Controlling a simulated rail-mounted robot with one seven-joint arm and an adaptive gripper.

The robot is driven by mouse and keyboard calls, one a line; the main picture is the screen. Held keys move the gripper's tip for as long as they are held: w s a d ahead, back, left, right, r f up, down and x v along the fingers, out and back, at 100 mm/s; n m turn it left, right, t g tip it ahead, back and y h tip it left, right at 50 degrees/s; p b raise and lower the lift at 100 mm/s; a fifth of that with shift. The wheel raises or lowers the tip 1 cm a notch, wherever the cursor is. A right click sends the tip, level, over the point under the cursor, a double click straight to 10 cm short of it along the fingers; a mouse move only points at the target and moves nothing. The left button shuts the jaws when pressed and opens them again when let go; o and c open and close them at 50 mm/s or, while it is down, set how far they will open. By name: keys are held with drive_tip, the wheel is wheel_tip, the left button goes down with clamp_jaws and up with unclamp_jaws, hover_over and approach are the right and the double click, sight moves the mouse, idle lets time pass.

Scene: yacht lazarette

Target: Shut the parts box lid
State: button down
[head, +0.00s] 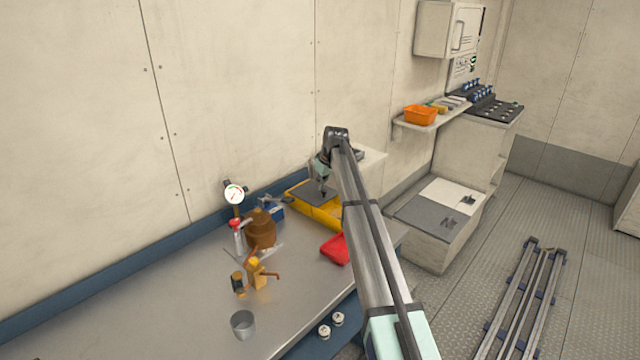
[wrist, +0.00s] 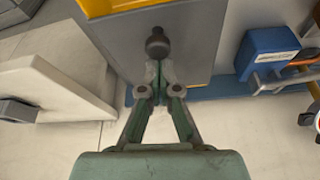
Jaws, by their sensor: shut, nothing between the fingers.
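The parts box (head: 326,217) is yellow with a grey lid (head: 303,191), and stands at the back of the bench against the wall. In the wrist view the grey lid (wrist: 195,42) fills the upper middle, with a yellow edge of the box (wrist: 100,8) at the top. A dark round knob (wrist: 157,42) shows against the lid, just beyond my fingertips. My gripper (wrist: 157,78) is shut and empty, with its fingertips close to the knob; I cannot tell whether they touch. My arm hides the box's right side in the head view. The lid's exact angle is unclear.
A red tray (head: 336,249) lies in front of the box. A brown pot (head: 261,228), a pressure gauge (head: 234,194), a blue vise-like item (head: 272,208) and a grey cup (head: 243,324) stand to its left. The bench front is partly clear.

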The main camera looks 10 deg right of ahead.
drive_tip(key=s+d, duration=0.8)
drive_tip(key=s, duration=0.1)
drive_tip(key=shift+s+d, duration=0.25)
drive_tip(key=shift+s, duration=0.05)
